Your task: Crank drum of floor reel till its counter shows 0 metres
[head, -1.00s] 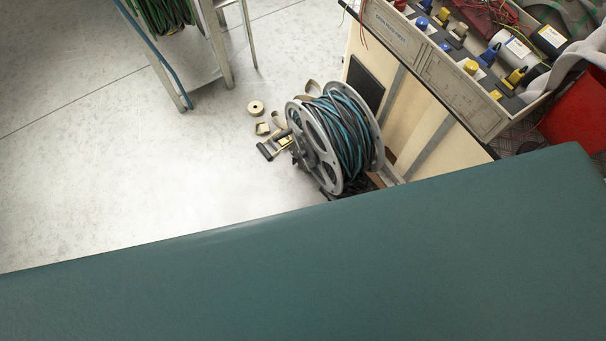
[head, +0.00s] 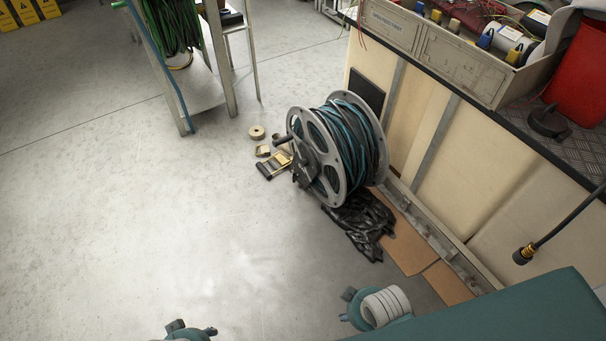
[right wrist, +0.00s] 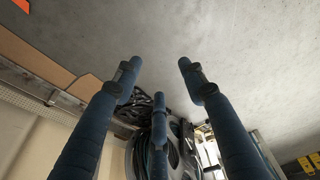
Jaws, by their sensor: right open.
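The floor reel (head: 325,160) stands on the floor left of the cabinet, its grey drum wound with teal and black hose. A dark crank handle (head: 282,141) sticks out from its left flange. I cannot read any counter. The reel also shows at the bottom of the right wrist view (right wrist: 180,150), partly behind my fingers. My right gripper (right wrist: 158,85) is open and empty, its fingers spread, apart from the reel. It shows in part at the bottom of the head view (head: 350,307). My left gripper (head: 190,331) is cut off at the bottom edge; its fingers are unclear.
A black heap (head: 362,222) and cardboard (head: 405,245) lie in front of the reel. Tape rolls (head: 257,132) lie left behind it. A shelf stand (head: 205,98) stands behind left. The cabinet (head: 440,125) bounds the right. The floor (head: 150,220) at left is clear.

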